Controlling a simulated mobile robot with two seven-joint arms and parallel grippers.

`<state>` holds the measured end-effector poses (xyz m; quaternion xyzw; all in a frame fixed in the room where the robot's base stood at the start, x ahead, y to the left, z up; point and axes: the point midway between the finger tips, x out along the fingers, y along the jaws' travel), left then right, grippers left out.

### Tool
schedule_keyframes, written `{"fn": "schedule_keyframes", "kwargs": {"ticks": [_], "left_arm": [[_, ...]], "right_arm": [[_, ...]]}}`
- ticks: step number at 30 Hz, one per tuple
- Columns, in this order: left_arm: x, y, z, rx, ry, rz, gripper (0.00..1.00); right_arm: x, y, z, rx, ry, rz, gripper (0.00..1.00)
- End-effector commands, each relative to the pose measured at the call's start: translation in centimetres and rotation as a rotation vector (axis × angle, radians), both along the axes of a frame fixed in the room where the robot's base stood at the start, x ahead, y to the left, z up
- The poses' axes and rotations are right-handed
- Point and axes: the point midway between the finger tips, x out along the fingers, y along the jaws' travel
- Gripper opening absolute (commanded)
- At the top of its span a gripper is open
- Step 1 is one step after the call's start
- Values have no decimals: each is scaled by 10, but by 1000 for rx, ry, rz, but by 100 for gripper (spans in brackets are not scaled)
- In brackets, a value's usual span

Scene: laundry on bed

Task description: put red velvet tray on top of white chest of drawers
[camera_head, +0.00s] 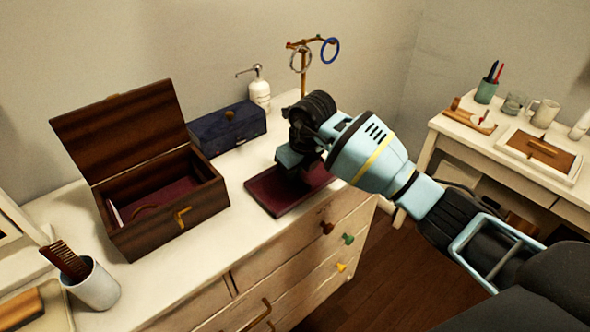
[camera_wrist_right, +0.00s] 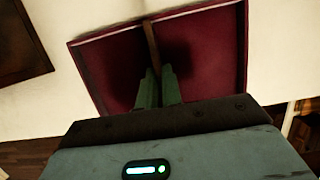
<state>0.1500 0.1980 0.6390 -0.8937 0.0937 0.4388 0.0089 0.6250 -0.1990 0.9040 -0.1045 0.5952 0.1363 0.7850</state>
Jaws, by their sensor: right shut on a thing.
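The red velvet tray (camera_head: 266,192) is dark red, flat and low-rimmed, with a divider across its middle. It is at the top of the white chest of drawers (camera_head: 232,236), near its front edge; I cannot tell whether it fully rests on it. My right gripper (camera_head: 292,160) is over the tray, pointing down, and hides part of it. In the right wrist view the tray (camera_wrist_right: 212,55) fills the upper middle, and the right fingers (camera_wrist_right: 155,88) are shut on its middle divider. My left gripper does not show.
An open wooden box (camera_head: 160,210) stands left of the tray. Behind are a blue box (camera_head: 228,127), a soap dispenser (camera_head: 260,90) and a stand with rings (camera_head: 308,65). A cup with a comb (camera_head: 95,285) is at the front left. A desk (camera_head: 480,150) stands at right.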

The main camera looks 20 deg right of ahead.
Motion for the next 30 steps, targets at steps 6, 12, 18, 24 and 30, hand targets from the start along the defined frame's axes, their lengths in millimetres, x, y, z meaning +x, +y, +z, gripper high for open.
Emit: {"fn": "schedule_keyframes", "kwargs": {"ticks": [6, 12, 18, 24, 30], "left_arm": [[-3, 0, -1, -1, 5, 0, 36], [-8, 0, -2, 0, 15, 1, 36], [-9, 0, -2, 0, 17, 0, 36], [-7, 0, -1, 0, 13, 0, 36], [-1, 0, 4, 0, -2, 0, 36]], "right_arm": [[0, 0, -1, 0, -1, 0, 0], [0, 0, -2, 0, 0, 0, 26], [0, 0, -2, 0, 0, 0, 29], [0, 0, 4, -1, -1, 0, 29], [-8, -3, 34, -2, -6, 1, 29]]}}
